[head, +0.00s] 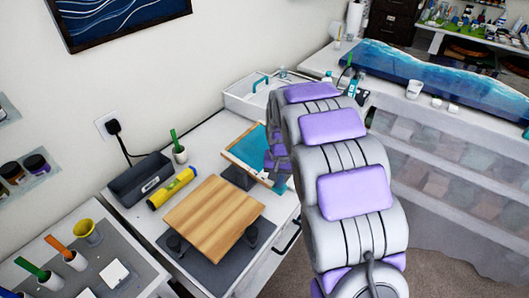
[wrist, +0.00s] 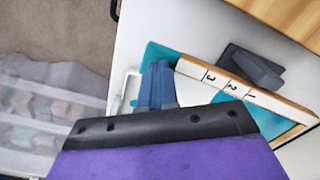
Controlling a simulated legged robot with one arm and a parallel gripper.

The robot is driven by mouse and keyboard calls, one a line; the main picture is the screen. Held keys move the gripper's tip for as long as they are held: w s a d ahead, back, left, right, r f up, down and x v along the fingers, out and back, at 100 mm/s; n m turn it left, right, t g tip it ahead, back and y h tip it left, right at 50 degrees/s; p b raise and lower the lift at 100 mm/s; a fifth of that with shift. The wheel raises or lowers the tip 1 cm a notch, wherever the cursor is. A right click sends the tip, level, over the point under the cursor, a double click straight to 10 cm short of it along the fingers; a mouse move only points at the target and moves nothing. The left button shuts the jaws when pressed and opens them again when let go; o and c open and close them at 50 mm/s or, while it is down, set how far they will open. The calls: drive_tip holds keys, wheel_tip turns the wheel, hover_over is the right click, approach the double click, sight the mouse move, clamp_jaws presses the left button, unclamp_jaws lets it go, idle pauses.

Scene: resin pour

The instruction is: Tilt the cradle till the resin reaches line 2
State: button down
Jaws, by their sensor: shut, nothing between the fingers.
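The cradle (head: 232,157) is a wood-edged tray with teal resin (head: 250,146), partly hidden behind my arm in the head view. In the wrist view the cradle's pale rim (wrist: 262,98) carries the marks 3, 2 and 1. Teal resin (wrist: 272,122) shows near mark 1, teal also shows past mark 3, and a white patch lies between. I cannot tell where the resin's edge stands against line 2. My gripper (wrist: 157,82) is shut and empty, over or beside the mark 3 end; contact is unclear. Its fingertips are hidden in the head view.
A white tray (head: 240,95) stands behind. A dark block (wrist: 250,66) adjoins the cradle's marked side.

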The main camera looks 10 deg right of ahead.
drive_tip(key=shift+r+p, duration=1.2)
drive_tip(key=shift+r, duration=1.7)
drive_tip(key=s+r+n, duration=0.1)
drive_tip(key=s+r, duration=0.2)
drive_tip(key=s, duration=0.9)
drive_tip(key=s+r+n+g, duration=0.1)
drive_tip(key=s+r, duration=0.2)
drive_tip(key=s, duration=1)
drive_tip(key=s+r+n, duration=0.1)
drive_tip(key=s+r, duration=0.1)
drive_tip(key=s, duration=1.1)
drive_tip(key=shift+r+g, duration=0.4)
